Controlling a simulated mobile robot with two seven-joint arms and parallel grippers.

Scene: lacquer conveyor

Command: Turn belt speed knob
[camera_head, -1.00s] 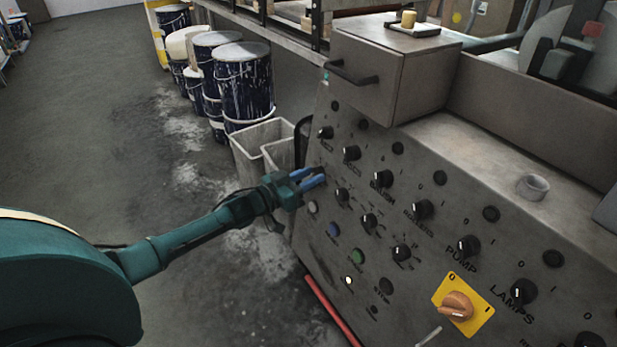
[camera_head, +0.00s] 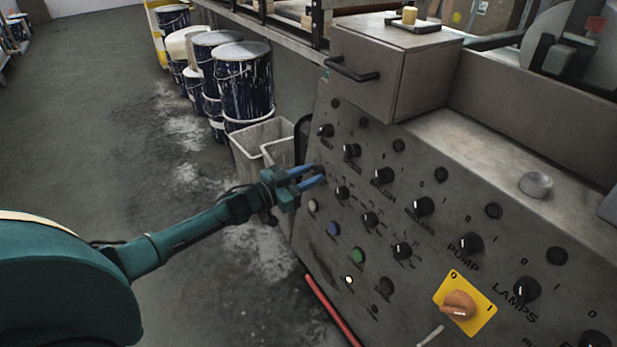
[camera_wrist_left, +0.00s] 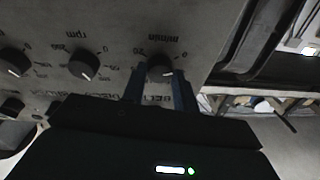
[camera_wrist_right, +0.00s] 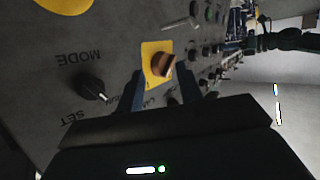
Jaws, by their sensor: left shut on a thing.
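The belt speed knob (camera_wrist_left: 160,73) is a small black knob with a white pointer mark. In the left wrist view, upside-down lettering around it reads "m/min" and "BELT". My left gripper (camera_head: 320,174) reaches the left edge of the grey sloped panel (camera_head: 330,252) and hides the knob in the head view. In the left wrist view its blue fingers (camera_wrist_left: 160,82) are on either side of the knob, shut on it. My right gripper (camera_wrist_right: 160,88) shows only in its wrist view, fingers apart and empty, facing the panel.
Close by are an "rpm" knob (camera_wrist_left: 83,65) and several other black knobs. An orange switch (camera_head: 458,305) sits on a yellow plate lower right. A grey box with a handle (camera_head: 385,75) tops the panel.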

